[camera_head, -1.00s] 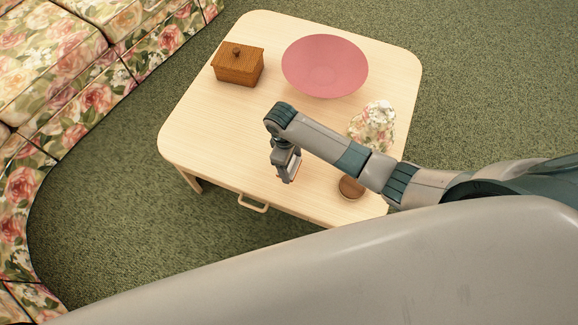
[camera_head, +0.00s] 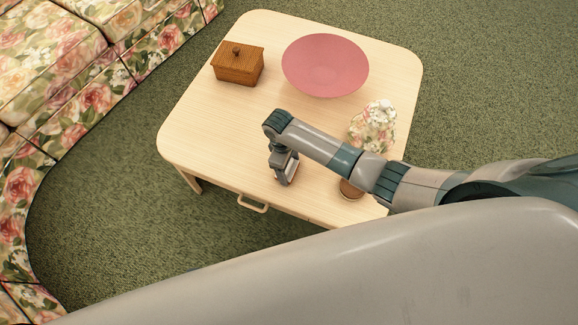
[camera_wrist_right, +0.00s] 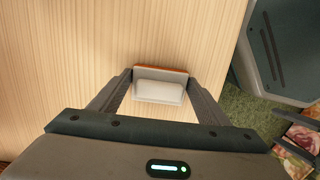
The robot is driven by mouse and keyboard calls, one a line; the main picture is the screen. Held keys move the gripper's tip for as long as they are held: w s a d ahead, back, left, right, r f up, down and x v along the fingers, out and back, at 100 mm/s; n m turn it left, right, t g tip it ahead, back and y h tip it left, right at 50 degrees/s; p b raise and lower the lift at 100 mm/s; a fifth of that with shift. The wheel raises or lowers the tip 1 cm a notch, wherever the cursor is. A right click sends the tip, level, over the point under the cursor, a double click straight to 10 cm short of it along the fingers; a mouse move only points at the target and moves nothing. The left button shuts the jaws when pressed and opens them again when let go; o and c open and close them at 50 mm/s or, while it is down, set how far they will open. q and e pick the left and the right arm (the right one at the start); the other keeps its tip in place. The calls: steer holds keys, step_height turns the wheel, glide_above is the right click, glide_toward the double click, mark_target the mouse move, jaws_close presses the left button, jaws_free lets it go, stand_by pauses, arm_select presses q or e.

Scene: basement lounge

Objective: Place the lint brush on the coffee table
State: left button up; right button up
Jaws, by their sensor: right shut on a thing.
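The pale wooden coffee table (camera_head: 215,130) stands on the carpet in the middle of the head view; its grained top (camera_wrist_right: 70,60) fills much of the right wrist view. My right gripper (camera_head: 286,178) is over the table's front part, pointing down. In the right wrist view, my right gripper (camera_wrist_right: 160,88) is shut on the lint brush (camera_wrist_right: 160,92), a small pale grey-white block with an orange-brown edge. The brush is close to the tabletop; I cannot tell whether it touches. In the head view the gripper largely hides it.
On the table are a wooden box (camera_head: 238,65), a pink bowl (camera_head: 325,66), a floral-patterned object (camera_head: 373,127) and a round brown item (camera_head: 351,189) partly behind my arm. A floral sofa (camera_head: 70,90) stands at left. The table's left front is clear.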

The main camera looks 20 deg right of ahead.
steer(key=shift+f, duration=0.1)
steer(key=o, duration=1)
arm_select(q)
steer(key=shift+s+f, duration=0.1)
steer(key=shift+s, duration=0.2)
arm_select(e)
steer(key=shift+r, duration=0.65)
steer(key=r, duration=0.3)
steer(key=shift+w+a+r+p, duration=0.2)
steer(key=shift+a+r+p, duration=0.05)
steer(key=shift+r+p, duration=0.15)
arm_select(q)
steer(key=shift+w+d+f+t+p, duration=0.3)
steer(key=shift+w+f+p, duration=0.1)
steer(key=shift+f, duration=0.2)
arm_select(e)
step_height(320, 180, up, 7)
steer(key=shift+w+a, duration=0.25)
steer(key=shift+a, duration=0.05)
